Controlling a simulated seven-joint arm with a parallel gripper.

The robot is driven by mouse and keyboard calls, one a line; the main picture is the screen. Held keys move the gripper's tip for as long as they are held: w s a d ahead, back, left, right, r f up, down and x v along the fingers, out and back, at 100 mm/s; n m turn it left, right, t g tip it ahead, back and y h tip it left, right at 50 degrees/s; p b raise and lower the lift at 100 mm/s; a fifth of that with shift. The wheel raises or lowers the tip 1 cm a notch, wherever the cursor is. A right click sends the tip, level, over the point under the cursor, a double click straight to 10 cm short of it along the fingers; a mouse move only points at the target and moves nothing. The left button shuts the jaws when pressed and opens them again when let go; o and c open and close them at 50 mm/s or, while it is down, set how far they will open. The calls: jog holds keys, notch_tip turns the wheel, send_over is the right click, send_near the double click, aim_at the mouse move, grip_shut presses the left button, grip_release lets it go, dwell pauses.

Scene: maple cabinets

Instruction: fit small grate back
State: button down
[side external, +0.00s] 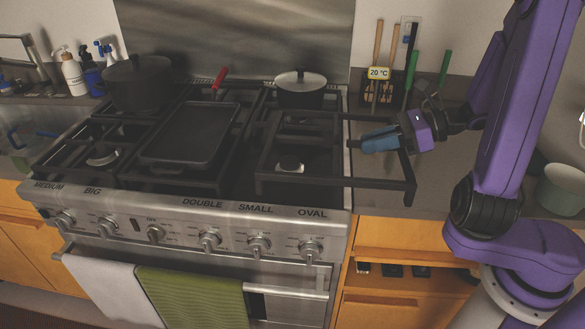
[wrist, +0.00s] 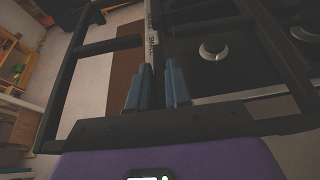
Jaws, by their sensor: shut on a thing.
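The small grate (side external: 335,183) is a black frame with thick bars at the right side of the stove. Its left part lies over the right-hand burners, and its right part sticks out past the stove's right edge over the counter. My gripper (side external: 366,140) reaches in from the right with blue fingers. It is shut on the grate, whose bars also fill much of the wrist view (wrist: 200,124). The exact grip contact is hard to make out. A round burner (side external: 290,164) shows through the grate. I cannot tell whether the grate touches the stove top.
A lidded pot (side external: 300,88) stands behind the grate. A griddle pan with a red handle (side external: 192,133) lies to its left. A utensil holder (side external: 378,88) stands at the back right, and a pale green pot (side external: 562,188) at the far right.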

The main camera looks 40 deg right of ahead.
jog(key=w+f, duration=0.4)
jog(key=w, duration=1.2)
jog(key=shift+w+d+n, duration=0.3)
jog(key=shift+w+d, duration=0.1)
jog(key=shift+f, duration=0.1)
jog(key=shift+f, duration=4.6)
jog(key=shift+f, duration=0.15)
